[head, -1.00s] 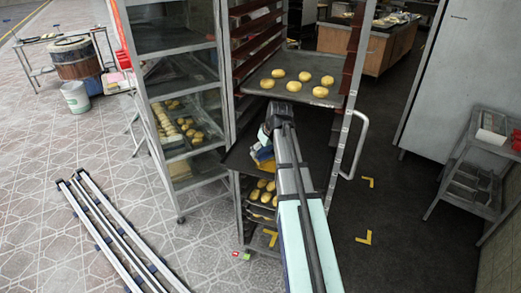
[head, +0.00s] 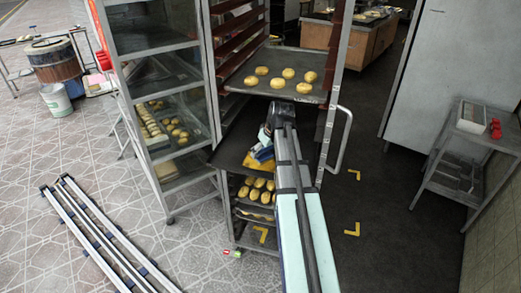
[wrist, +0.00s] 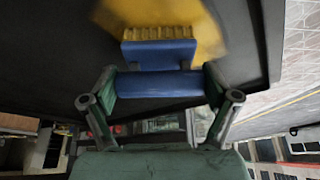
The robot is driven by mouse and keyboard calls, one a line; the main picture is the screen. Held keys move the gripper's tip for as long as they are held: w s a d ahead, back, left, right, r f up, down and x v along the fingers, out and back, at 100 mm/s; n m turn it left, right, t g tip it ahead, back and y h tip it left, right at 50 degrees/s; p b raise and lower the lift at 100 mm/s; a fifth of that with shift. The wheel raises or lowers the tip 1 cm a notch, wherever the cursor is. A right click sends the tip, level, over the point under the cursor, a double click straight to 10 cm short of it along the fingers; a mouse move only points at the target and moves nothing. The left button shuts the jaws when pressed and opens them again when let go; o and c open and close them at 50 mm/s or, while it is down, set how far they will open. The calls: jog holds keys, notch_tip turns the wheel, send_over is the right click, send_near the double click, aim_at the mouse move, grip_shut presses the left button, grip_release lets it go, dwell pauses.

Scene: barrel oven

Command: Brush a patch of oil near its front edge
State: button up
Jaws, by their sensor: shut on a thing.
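My gripper (wrist: 158,90) is shut on the blue handle of a brush (wrist: 158,54). The brush has a row of yellow bristles. In the wrist view the bristles lie over a yellow oil patch (wrist: 206,28) on a dark tray (wrist: 55,45); whether they touch it I cannot tell. In the head view the dark tray (head: 232,152) sticks out of the rack below the upper bread tray. The oil patch shows there as a small yellow area (head: 264,167) beside my gripper (head: 261,153). My arm hides the tray's right part.
An upper tray (head: 262,88) with several buns sits just above my wrist. Several buns lie on trays below (head: 257,190). A glass-sided rack (head: 165,120) stands close on the left. A rack handle (head: 345,145) juts out at right.

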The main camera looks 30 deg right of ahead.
jog(key=shift+s+d+f, duration=0.1)
jog(key=shift+s+d, duration=2.3)
jog(key=shift+s, duration=0.3)
jog(key=shift+p, duration=0.35)
notch_tip(320, 180, up, 6)
jog(key=p, duration=0.3)
notch_tip(320, 180, up, 3)
jog(key=shift+r+p, duration=0.1)
jog(key=shift+p, duration=1.05)
jog(key=shift+w, duration=0.1)
